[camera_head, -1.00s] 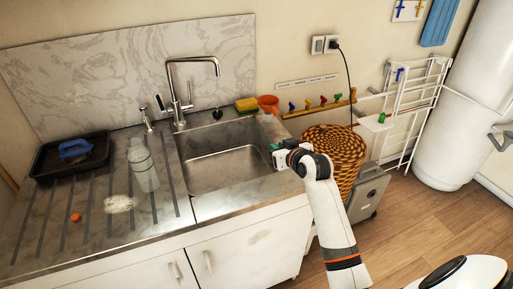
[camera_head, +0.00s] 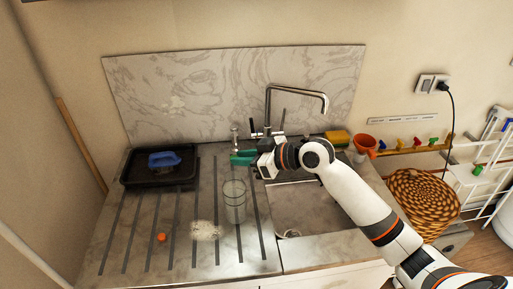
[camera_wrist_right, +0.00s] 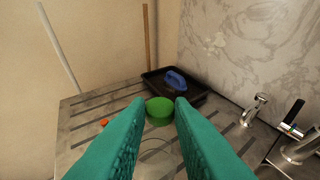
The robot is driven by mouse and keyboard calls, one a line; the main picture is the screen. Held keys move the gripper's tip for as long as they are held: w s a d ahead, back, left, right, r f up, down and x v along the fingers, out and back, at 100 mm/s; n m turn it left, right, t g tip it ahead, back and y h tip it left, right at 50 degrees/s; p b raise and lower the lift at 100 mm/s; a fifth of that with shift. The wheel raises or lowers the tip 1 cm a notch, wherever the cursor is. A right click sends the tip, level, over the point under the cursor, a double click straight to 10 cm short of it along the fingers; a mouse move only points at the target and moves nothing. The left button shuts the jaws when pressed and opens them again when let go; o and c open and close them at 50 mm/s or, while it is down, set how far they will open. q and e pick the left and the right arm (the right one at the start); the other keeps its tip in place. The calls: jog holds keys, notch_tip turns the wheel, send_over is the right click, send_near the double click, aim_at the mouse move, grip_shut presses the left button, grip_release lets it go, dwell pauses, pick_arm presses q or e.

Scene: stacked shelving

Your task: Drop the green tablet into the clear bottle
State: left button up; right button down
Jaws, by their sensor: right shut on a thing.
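My right gripper (camera_head: 240,158) has teal fingers and is shut on the green tablet (camera_wrist_right: 159,111), a round green disc between the fingertips in the wrist view. In the head view the fingers hide the tablet. The clear bottle (camera_head: 234,203) stands upright on the ribbed drainboard, left of the sink. The gripper is above the bottle and looks apart from it. In the wrist view only a faint rim of the bottle (camera_wrist_right: 155,150) shows, below the tablet. My left gripper is in neither view.
A black tray (camera_head: 128,180) with a blue brush (camera_head: 165,159) lies at the back left. A sponge-like whitish patch (camera_head: 206,230) and small orange cap (camera_head: 161,237) lie in front. The tall tap (camera_head: 268,110) and sink (camera_head: 300,212) are right of the bottle.

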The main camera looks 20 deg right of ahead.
jog(key=shift+a+r, duration=0.1)
jog(key=shift+a, duration=0.4)
jog(key=b, duration=0.4)
send_over(243, 187)
jog(key=shift+f, duration=2.45)
jog(key=shift+s, duration=0.1)
jog(key=c, duration=1.6)
grip_release()
jog(key=shift+r, duration=0.1)
